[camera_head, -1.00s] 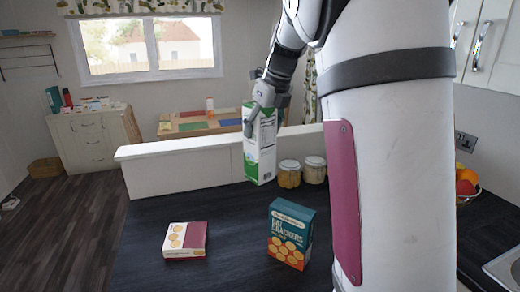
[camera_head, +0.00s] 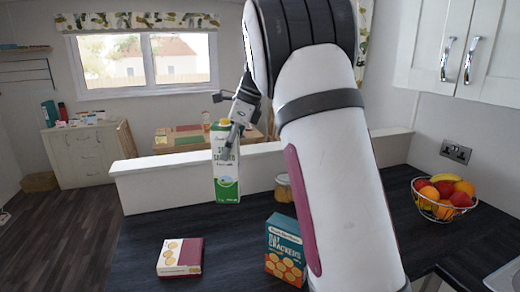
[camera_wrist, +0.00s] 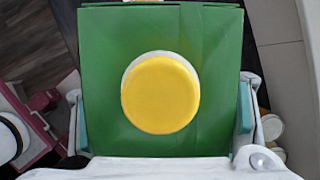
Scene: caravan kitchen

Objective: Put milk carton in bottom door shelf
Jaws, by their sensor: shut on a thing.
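The milk carton (camera_head: 226,172) is green and white with a yellow cap, and it hangs upright in my gripper (camera_head: 232,135) above the dark counter, in front of the low white partition. In the wrist view the carton's green top with the round yellow cap (camera_wrist: 160,92) fills the middle, with a finger (camera_wrist: 245,115) against each side. My gripper is shut on the carton. No fridge or door shelf shows in any view.
On the dark counter (camera_head: 150,235) lie a flat cracker box (camera_head: 180,257) and a standing blue cracker box (camera_head: 285,250). A jar (camera_head: 283,189) stands by the low partition (camera_head: 150,187). A fruit basket (camera_head: 444,197) sits at right. The counter's left part is clear.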

